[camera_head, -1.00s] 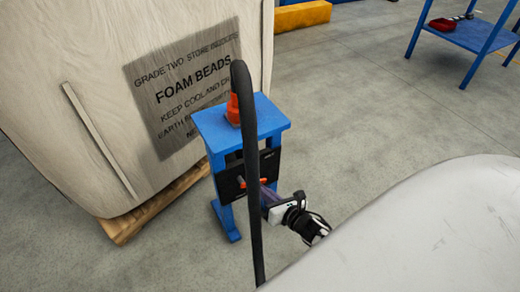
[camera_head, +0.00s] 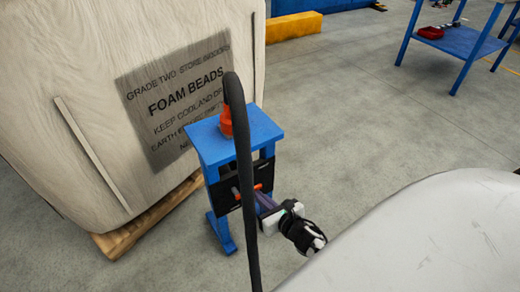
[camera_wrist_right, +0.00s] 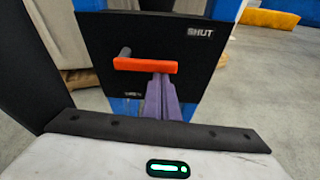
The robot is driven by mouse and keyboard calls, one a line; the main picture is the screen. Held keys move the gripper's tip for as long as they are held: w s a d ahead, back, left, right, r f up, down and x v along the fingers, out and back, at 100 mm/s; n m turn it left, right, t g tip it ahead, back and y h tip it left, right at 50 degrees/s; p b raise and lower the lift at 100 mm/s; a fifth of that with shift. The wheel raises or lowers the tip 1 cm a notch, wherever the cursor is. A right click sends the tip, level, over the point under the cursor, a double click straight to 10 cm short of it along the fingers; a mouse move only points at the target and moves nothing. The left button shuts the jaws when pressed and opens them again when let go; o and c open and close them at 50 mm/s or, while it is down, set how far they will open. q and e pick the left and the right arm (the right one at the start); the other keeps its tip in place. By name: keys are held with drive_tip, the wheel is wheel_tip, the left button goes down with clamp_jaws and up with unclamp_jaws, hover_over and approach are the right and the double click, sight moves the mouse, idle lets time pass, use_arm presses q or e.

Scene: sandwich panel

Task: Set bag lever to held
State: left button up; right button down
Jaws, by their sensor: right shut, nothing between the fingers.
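The bag lever (camera_wrist_right: 146,66) is an orange-red bar on a grey pivot pin, lying nearly level across a black panel (camera_wrist_right: 110,35) on a blue stand. The panel reads "SHUT" at upper right; a small label at lower left is too blurred to read. In the head view the lever (camera_head: 258,187) is partly behind a black hose. My right gripper (camera_wrist_right: 162,80) has purple fingers, shut and empty. Its tips are just below the lever's right end; I cannot tell whether they touch it. It also shows in the head view (camera_head: 262,200). My left gripper is out of view.
A black hose (camera_head: 243,150) rises in front of the stand (camera_head: 215,145). A large foam-beads bag (camera_head: 80,60) stands on a wooden pallet (camera_head: 145,228) to the left. A blue table (camera_head: 465,42) is at the far right. Floor between stand and table is clear.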

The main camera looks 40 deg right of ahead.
drive_tip(key=shift+w+r, duration=0.1)
drive_tip(key=shift+r, duration=0.1)
